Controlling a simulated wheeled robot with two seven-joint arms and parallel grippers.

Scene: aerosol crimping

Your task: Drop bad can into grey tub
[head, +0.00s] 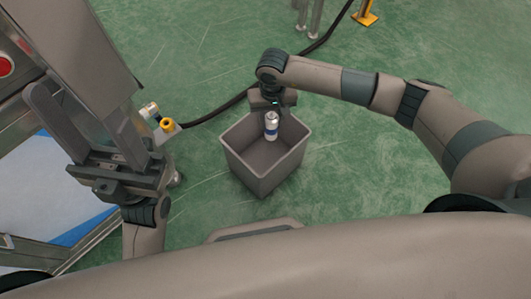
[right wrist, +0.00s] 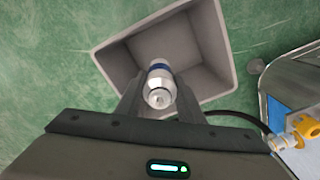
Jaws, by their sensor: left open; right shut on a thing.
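The can (head: 271,126) is white and silver with a blue band. My right gripper (head: 270,112) is shut on it and holds it upright over the grey tub (head: 262,183). In the right wrist view the can (right wrist: 160,86) sits between the two fingers of the right gripper (right wrist: 160,100), with the open tub (right wrist: 208,38) beyond it. No other can shows in the tub. My left gripper (head: 122,160) is open and empty at the left, beside the metal machine.
A metal machine with a red button (head: 6,65) stands at the left, with a yellow fitting (head: 167,125) at its edge. A black cable (head: 215,112) runs over the green floor behind the tub. A yellow foot (head: 366,17) stands at the back. Floor right of the tub is clear.

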